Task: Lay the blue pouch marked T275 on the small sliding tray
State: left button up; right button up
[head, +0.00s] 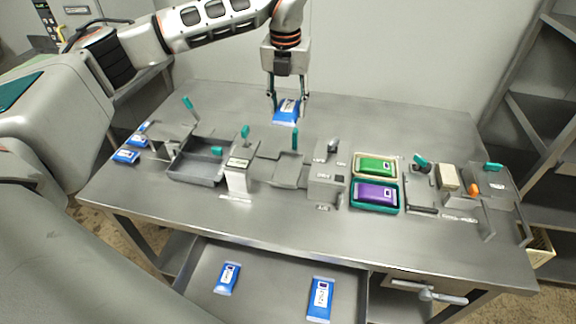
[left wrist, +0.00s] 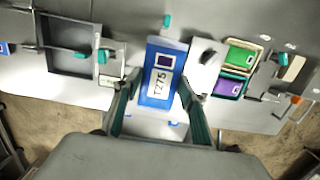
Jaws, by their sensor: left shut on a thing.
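The blue pouch marked T275 (head: 286,113) is held above the back middle of the steel table by my left gripper (head: 288,104). My left gripper (left wrist: 160,112) is shut on the pouch. A small grey tray-like plate (head: 286,172) with a teal handle stands on the table in front of the pouch; I cannot tell for sure that it is the small sliding tray. My right gripper is not in view.
A grey open bin (head: 196,172) and a labelled stand (head: 237,178) are on the left. A grey block fixture (head: 327,177), a green pack (head: 376,166) and a purple pack (head: 375,194) are right of the plate. Other blue pouches lie in the open drawer (head: 270,285) and at far left.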

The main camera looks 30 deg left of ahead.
aim_at(288, 169)
pick_arm(q)
notch_tip(288, 169, down, 19)
jog(key=shift+f+p, duration=0.2)
jog(key=shift+p, duration=0.25)
jog(key=shift+f, duration=0.1)
jog(key=o, duration=0.7)
jog(key=shift+f, duration=0.1)
jog(key=o, duration=0.5)
jog(key=shift+c, duration=0.2)
notch_tip(288, 169, up, 12)
jog(key=s, duration=0.1)
jog(key=shift+s+d+b, duration=0.2)
jog(key=shift+b, duration=0.25)
jog(key=shift+s, duration=0.1)
